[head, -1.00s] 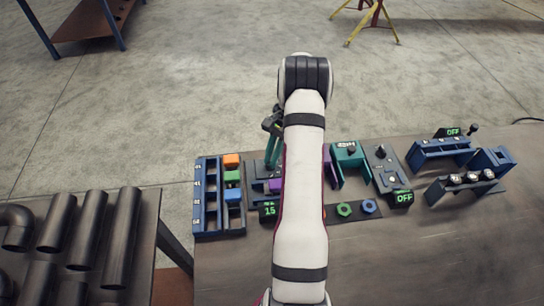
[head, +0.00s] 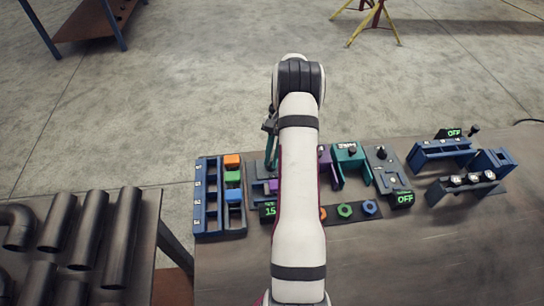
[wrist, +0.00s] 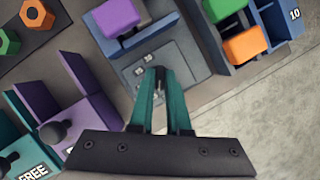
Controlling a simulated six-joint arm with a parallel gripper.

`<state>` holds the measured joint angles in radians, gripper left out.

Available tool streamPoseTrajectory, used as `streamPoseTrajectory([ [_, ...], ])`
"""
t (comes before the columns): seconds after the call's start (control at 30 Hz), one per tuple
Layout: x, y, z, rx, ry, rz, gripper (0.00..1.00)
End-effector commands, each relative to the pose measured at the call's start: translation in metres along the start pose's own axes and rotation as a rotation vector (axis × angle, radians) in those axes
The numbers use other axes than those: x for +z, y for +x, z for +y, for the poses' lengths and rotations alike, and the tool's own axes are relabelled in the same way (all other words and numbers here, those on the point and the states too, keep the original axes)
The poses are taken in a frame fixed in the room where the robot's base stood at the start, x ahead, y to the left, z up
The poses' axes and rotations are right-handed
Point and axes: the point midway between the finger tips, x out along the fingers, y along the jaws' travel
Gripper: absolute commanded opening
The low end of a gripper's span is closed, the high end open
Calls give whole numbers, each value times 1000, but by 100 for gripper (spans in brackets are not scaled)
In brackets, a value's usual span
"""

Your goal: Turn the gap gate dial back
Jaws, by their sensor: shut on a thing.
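My gripper (wrist: 160,76) has teal fingers and is shut on a small grey knob (wrist: 158,88), which I take as the gap gate dial; the fingertips hide most of it. The knob stands on a grey plate (wrist: 178,38) that has a purple block (wrist: 120,16) at its edge. In the head view my gripper (head: 270,164) is low over the bench, left of my white arm. A small display (head: 269,210) reads 15 near it. My arm covers part of the fixture there, and the dial's angle cannot be read.
Purple and teal brackets (head: 348,160) and a panel with an OFF display (head: 403,199) stand to the right. A dark strip (head: 368,207) carries hex nuts. The bench front is clear.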

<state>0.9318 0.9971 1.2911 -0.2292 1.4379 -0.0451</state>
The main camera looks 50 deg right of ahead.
Motion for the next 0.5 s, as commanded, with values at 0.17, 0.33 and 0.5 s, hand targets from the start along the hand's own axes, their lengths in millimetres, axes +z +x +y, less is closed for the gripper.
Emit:
streamPoseTrajectory([
  [0.17, 0, 0, 0, -1, 1, 0, 42],
  [0.33, 0, 0, 0, -1, 1, 0, 45],
  [0.5, 0, -3, 0, -1, 1, 1, 45],
])
